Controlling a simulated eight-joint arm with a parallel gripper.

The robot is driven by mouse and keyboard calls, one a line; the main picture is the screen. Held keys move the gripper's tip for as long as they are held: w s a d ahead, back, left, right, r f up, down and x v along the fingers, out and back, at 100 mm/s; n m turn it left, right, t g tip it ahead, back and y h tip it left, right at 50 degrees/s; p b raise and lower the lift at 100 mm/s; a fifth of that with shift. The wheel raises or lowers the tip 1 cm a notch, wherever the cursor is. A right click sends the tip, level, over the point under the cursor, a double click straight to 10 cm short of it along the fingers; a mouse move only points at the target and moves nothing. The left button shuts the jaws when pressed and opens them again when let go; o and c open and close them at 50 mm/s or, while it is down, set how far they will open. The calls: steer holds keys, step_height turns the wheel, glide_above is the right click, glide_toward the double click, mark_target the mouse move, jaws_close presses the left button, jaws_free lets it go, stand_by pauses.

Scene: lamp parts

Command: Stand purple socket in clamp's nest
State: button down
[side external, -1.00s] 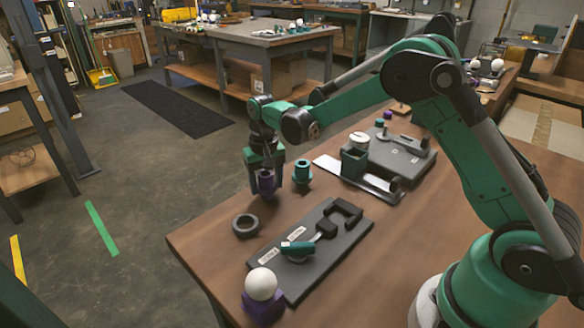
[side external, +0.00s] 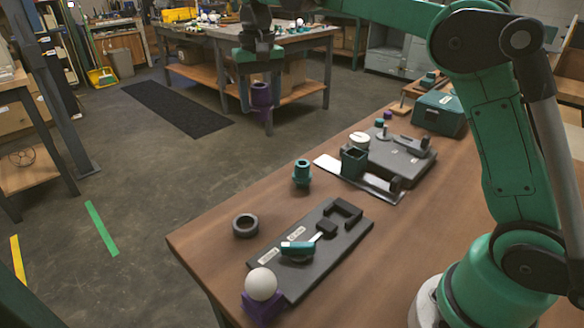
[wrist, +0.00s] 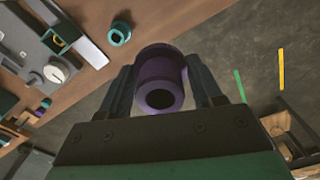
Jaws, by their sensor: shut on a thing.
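The purple socket (side external: 261,96) is held upright between the fingers of my gripper (side external: 258,112), which is shut on it high above the table. In the wrist view the purple socket (wrist: 160,82) shows its round hollow end between the two fingers. The clamp (side external: 299,249) has a teal handle and sits on a dark grey plate (side external: 320,262) on the table. A black U-shaped nest (side external: 344,212) stands at the plate's far end and looks empty. The gripper is well up and to the left of the clamp in the side view.
A teal socket (side external: 302,173) and a dark ring (side external: 245,225) stand on the table. A white ball on a purple base (side external: 262,306) is at the near edge. A grey fixture (side external: 398,158) with a teal square holder (side external: 354,162) and a teal box (side external: 439,113) lie farther back.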

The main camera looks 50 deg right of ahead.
steer(key=shift+r, duration=0.4)
steer(key=shift+s+d+r, duration=0.1)
steer(key=shift+s, duration=0.05)
steer(key=shift+s+d+f, duration=0.65)
steer(key=shift+s+f, duration=1.9)
steer(key=shift+s, duration=0.05)
steer(key=shift+s+d+f, duration=0.7)
steer(key=shift+s+f, duration=1.9)
steer(key=shift+s, duration=0.05)
steer(key=shift+s+d+f, duration=0.65)
steer(key=shift+s+f, duration=1.9)
steer(key=shift+s, duration=0.05)
steer(key=shift+f, duration=1.5)
steer(key=shift+c, duration=0.3)
jaws_free()
steer(key=shift+r, duration=0.1)
